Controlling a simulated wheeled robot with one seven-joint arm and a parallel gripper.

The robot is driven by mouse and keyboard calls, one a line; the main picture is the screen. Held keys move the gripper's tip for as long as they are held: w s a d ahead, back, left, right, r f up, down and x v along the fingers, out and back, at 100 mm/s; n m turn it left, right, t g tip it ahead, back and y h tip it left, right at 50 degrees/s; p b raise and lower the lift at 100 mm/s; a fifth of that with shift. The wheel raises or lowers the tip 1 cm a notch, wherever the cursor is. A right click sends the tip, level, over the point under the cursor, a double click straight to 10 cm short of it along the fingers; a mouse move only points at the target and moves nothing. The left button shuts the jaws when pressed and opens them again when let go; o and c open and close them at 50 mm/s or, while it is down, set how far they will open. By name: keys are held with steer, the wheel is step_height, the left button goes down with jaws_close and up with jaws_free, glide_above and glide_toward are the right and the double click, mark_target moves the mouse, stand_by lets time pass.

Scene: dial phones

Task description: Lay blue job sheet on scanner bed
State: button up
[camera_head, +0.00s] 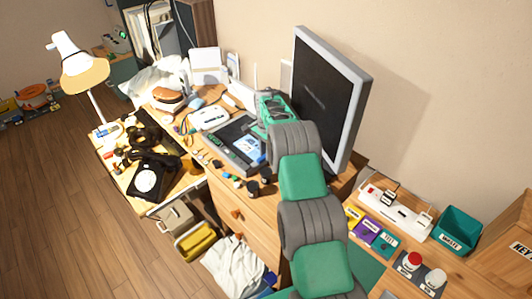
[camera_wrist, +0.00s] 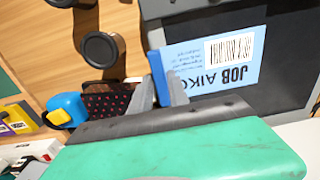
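The blue job sheet (camera_wrist: 215,60) has a barcode and "JOB AIKO" lettering, upside down in the wrist view. It is over the dark scanner bed (camera_wrist: 280,100); I cannot tell whether it touches it. The sheet also shows in the head view (camera_head: 249,148), over the scanner (camera_head: 226,151). My gripper (camera_wrist: 160,90) has its fingers on both sides of a blue upright tab at the sheet's edge and looks shut on it. In the head view, my arm hides part of the scanner's right side.
A large monitor (camera_head: 325,100) stands close behind my arm. Dark round knobs (camera_wrist: 100,48) lie beside the scanner. A white router (camera_head: 209,117), a black dial phone (camera_head: 150,180) and a lamp (camera_head: 80,70) stand to the left. Coloured boxes (camera_head: 370,230) are at the right.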

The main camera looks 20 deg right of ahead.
steer(key=o, duration=0.4)
steer(key=shift+f, duration=0.1)
step_height(320, 180, up, 8)
steer(key=shift+w+a+f+b, duration=0.1)
steer(key=shift+b, duration=0.8)
steer(key=s+a+r+n+t, duration=0.2)
steer(key=s+a+r+n, duration=0.5)
steer(key=s+r, duration=0.65)
steer(key=s+a+n, duration=0.2)
steer(key=s, duration=0.5)
steer(key=s+a+n+t, duration=0.1)
steer(key=s+a+n, duration=0.1)
steer(key=s, duration=0.5)
steer(key=s+a+f+n, duration=0.1)
steer(key=s+a+n, duration=0.1)
steer(key=s, duration=0.5)
steer(key=shift+s+a+n+t, duration=0.2)
steer(key=shift+a+n+t, duration=0.2)
steer(key=shift+a, duration=0.1)
